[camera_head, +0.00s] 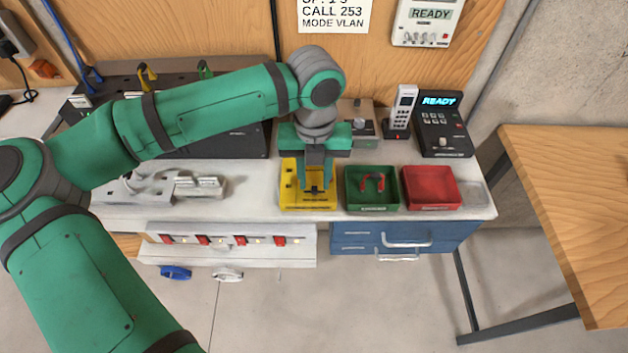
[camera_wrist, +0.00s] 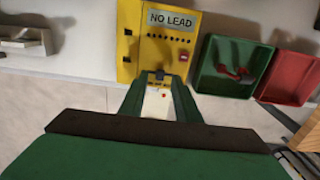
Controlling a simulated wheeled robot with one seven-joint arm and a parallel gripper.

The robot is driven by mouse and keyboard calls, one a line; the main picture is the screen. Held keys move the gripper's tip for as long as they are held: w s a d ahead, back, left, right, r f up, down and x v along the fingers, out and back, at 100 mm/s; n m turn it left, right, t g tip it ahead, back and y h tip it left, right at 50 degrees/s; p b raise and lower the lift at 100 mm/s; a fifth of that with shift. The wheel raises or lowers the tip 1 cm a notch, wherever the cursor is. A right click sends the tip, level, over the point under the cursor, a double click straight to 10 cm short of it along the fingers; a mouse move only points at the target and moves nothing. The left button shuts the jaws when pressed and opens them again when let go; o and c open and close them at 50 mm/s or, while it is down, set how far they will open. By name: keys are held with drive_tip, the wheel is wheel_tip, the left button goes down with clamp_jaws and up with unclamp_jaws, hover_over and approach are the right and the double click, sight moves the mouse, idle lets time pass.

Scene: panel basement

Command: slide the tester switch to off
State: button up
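The yellow tester (camera_head: 290,199) lies on the bench under my gripper. In the wrist view the yellow tester (camera_wrist: 165,50) shows a display reading "NO LEAD", a row of dark holes and a red button (camera_wrist: 183,57). A small dark piece (camera_wrist: 160,74) at its near edge shows between my fingertips; I cannot tell if it is the slide switch, or which position it is in. My gripper (camera_head: 317,188) points down at the tester with its fingers apart. In the wrist view the gripper (camera_wrist: 161,78) has a gap between its tips; contact is unclear.
A green tray (camera_head: 358,200) with a red item in it and a red tray (camera_head: 432,190) stand right of the tester. A phone (camera_head: 402,108) and a black unit reading "READY" (camera_head: 441,132) stand behind. A metal part (camera_head: 198,187) lies to the left.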

drive_tip(key=shift+f, duration=0.95)
clamp_jaws()
